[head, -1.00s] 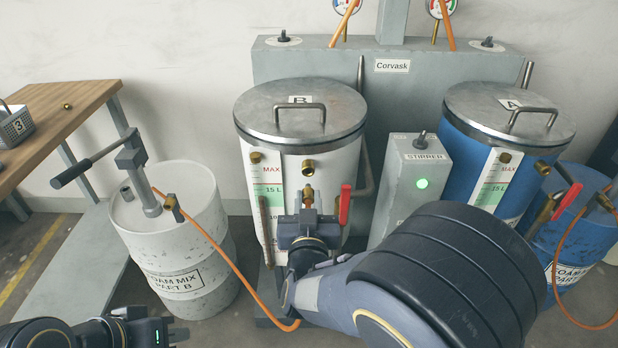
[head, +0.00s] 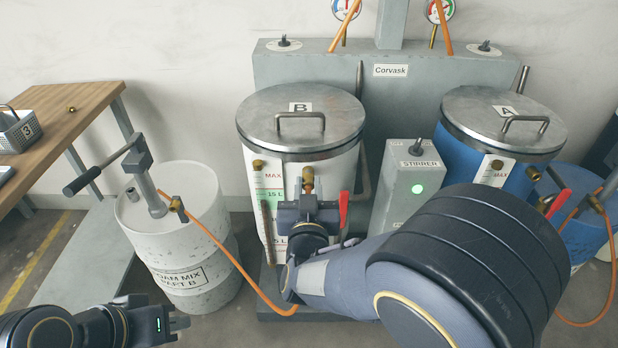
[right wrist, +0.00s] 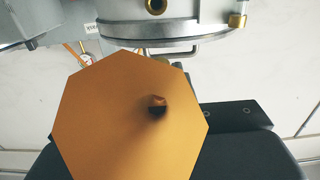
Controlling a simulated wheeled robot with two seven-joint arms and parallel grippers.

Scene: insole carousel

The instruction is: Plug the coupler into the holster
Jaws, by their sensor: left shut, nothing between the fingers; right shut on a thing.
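My right gripper (head: 307,203) is shut on the brass coupler (head: 308,186), upright in front of white tank B (head: 345,172). The coupler's top shows just below the tank's middle brass fitting; whether they touch cannot be told. A second brass fitting (head: 258,165) sits further left on the tank. I cannot tell which fitting is the holster. In the right wrist view a large orange-brown faceted shape (right wrist: 110,120) with a small brass tip (right wrist: 157,103) fills the middle, and a brass-ringed opening (right wrist: 155,5) shows beyond. My left gripper (head: 180,325) is shut and empty at lower left.
An orange hose (head: 235,262) runs from the pump on the white drum (head: 205,235) to below my right gripper. A red lever (head: 343,210) stands right beside that gripper. The stirrer box (head: 410,205) and blue tank A (head: 470,155) are further right; a wooden table (head: 85,100) is left.

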